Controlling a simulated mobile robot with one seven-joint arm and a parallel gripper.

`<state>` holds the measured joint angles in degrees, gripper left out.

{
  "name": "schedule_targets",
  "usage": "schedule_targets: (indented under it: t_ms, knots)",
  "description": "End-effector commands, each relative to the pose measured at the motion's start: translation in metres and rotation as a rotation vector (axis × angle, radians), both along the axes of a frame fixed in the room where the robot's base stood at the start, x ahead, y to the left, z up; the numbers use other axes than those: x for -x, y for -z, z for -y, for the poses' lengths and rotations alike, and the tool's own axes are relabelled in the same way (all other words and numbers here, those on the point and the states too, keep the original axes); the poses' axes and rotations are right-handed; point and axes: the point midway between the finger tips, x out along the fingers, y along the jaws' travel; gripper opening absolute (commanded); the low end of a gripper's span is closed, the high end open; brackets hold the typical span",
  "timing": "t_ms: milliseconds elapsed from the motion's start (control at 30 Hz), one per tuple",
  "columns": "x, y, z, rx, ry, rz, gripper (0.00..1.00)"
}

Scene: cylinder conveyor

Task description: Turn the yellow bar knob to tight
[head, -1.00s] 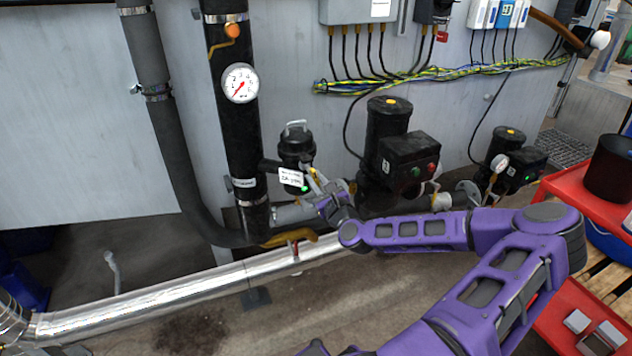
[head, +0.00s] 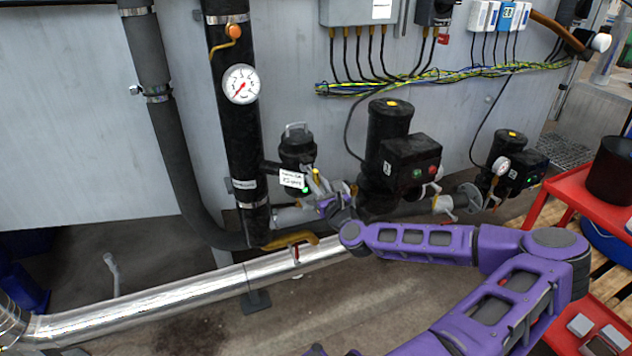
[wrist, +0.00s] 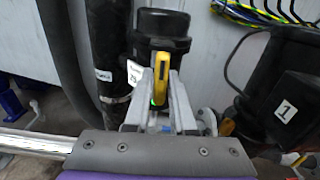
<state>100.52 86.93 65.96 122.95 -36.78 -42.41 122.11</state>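The yellow bar knob (wrist: 161,76) stands nearly upright in the wrist view, in front of a black cylindrical device (wrist: 162,24). My gripper (wrist: 163,82) has one grey finger on each side of the bar, with the fingertips close to its sides. At this size I cannot tell whether both fingers press on it. In the head view, my gripper (head: 318,188) is at the front of the black device (head: 297,150), low beside the thick black pipe. The knob is hard to make out there, and any tight marking is not readable.
A black pipe with a pressure gauge (head: 240,84) stands left of my gripper. A black pump (head: 390,125) with a control box (head: 410,160) stands close on its right. A shiny metal pipe (head: 190,292) and a yellow lever (head: 290,240) lie below.

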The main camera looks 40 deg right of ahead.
Motion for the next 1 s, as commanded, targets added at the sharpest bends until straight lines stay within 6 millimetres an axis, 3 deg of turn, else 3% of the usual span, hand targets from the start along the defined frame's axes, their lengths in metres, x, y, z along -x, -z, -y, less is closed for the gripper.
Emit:
schedule_targets:
  t_ms: [33, 100, 533, 1000]
  knots:
    - [0.000, 0.000, 0.000, 0.000, 0.000, 0.000, 0.34]
    - [0.000, 0.000, 0.000, 0.001, 0.000, 0.000, 0.47]
    - [0.009, 0.000, -0.001, 0.000, 0.001, 0.000, 0.47]
    - [0.100, 0.001, -0.022, -0.001, 0.005, -0.001, 0.47]
